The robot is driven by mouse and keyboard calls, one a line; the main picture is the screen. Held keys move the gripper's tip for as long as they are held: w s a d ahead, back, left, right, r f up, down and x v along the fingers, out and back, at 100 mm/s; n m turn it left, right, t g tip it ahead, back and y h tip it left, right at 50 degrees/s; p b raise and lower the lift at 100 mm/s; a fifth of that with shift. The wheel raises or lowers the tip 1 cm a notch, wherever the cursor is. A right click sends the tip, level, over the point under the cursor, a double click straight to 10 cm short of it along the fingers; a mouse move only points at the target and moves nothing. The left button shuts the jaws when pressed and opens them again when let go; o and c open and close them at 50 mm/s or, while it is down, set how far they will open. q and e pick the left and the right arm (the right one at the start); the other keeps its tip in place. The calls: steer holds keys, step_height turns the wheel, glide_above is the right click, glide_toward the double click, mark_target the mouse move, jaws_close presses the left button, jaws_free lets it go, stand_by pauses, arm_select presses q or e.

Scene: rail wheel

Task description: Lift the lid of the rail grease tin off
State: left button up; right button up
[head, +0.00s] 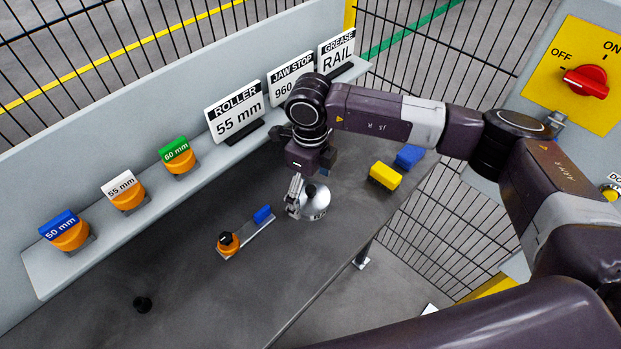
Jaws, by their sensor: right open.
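The rail grease tin appears as a small round silver thing on the grey table, below my right arm. Its shiny lid (317,204) is on top, with a small dark knob (311,190). My right gripper (297,202) points down at the left side of the lid and is open. It overlaps the lid's left part in this view, so I cannot tell whether a finger touches it. The tin's body is mostly hidden under the lid and gripper. My left gripper is not in view.
A plate with an orange roller (228,243) and a blue block (262,214) lies left of the tin. Yellow (384,177) and blue (409,156) blocks lie to the right. The back shelf (205,165) holds rollers and sign cards.

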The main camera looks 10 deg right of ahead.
steer(key=shift+s, duration=0.15)
steer(key=c, duration=1.2)
steer(key=o, duration=0.4)
steer(key=c, duration=0.5)
steer(key=shift+c, duration=0.4)
steer(key=shift+r, duration=0.2)
steer(key=shift+r+p, duration=0.45)
steer(key=shift+r, duration=0.55)
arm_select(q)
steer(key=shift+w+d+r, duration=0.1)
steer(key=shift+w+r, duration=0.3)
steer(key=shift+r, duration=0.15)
